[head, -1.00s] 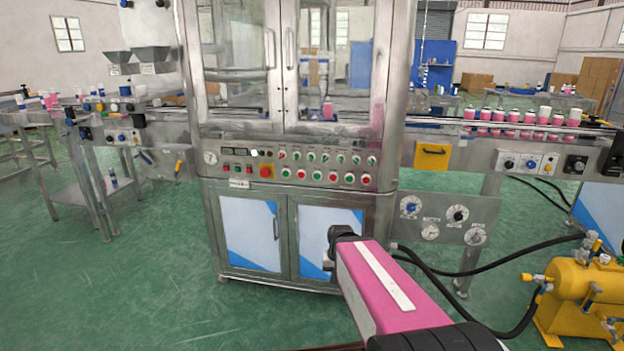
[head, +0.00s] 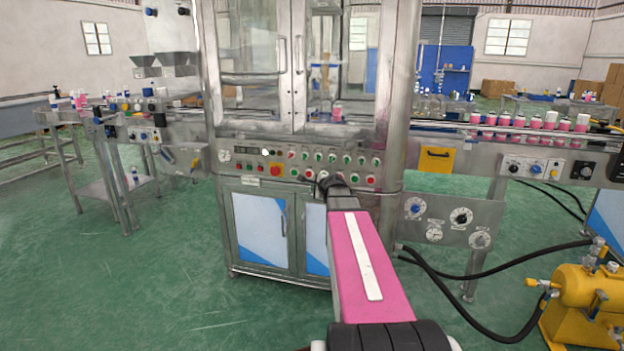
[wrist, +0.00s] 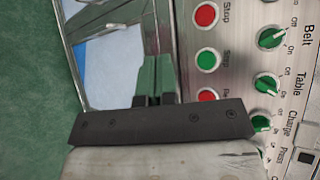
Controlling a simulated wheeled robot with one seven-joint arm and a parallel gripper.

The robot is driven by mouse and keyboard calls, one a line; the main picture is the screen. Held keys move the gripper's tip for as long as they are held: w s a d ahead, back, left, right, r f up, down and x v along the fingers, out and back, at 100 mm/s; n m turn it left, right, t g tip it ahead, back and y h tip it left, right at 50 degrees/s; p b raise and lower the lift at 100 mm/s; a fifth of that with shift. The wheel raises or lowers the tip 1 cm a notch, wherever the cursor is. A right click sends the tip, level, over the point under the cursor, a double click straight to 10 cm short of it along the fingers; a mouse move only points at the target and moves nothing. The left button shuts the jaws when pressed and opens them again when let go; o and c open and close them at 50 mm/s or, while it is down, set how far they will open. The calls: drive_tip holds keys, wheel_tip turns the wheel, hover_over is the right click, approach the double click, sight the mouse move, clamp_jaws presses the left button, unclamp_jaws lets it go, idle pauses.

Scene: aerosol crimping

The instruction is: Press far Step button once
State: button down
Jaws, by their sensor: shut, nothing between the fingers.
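In the wrist view a green button (wrist: 208,60) sits on the metal panel between two red buttons (wrist: 205,15) and (wrist: 208,95). Its small label looks like "Step" but is blurred. I cannot tell the gap to the panel. In the head view my gripper (head: 328,183) is in front of the machine's lower button row and hides part of it. A green button (head: 294,173) shows left of it.
Green knobs marked Belt (wrist: 271,38), Table (wrist: 266,84) and Charge (wrist: 261,122) lie right of the buttons. The cabinet (head: 262,232) stands below the panel. A yellow tank (head: 585,300) and black hoses (head: 480,322) are at right. The floor at left is open.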

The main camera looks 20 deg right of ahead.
drive_tip(key=shift+w+r, duration=0.15)
drive_tip(key=shift+r, duration=0.05)
idle(0.3)
drive_tip(key=w+d, duration=0.5)
drive_tip(key=w, duration=0.2)
drive_tip(key=shift+w, duration=0.15)
drive_tip(key=shift+w, duration=0.1)
idle(2.0)
drive_tip(key=shift+w+d, duration=0.2)
drive_tip(key=shift+w, duration=0.05)
